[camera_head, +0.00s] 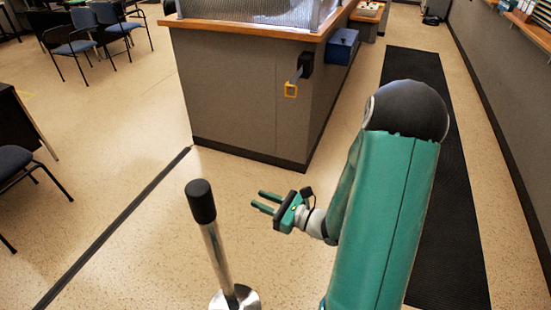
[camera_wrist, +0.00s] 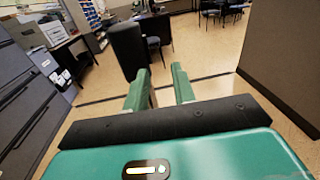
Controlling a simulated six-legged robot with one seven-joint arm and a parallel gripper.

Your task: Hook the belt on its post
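The post (camera_head: 216,245) stands upright at the lower middle of the head view, a chrome pole with a black top and a round metal base. The belt's yellow end loop (camera_head: 290,90) hangs beside its black wall holder (camera_head: 306,64) on the grey counter's end, with a short grey strip between them. My gripper (camera_head: 257,200) is to the right of the post in the picture and below the belt, apart from both. Its two green fingers are spread with nothing between them, as the wrist view also shows (camera_wrist: 160,75).
The grey counter (camera_head: 235,95) with a wooden top stands behind my gripper. A blue box (camera_head: 342,46) is on its right side. A black floor mat (camera_head: 455,190) runs along the right. Chairs (camera_head: 76,45) stand at the upper left. Open floor (camera_head: 120,130) lies left of the counter.

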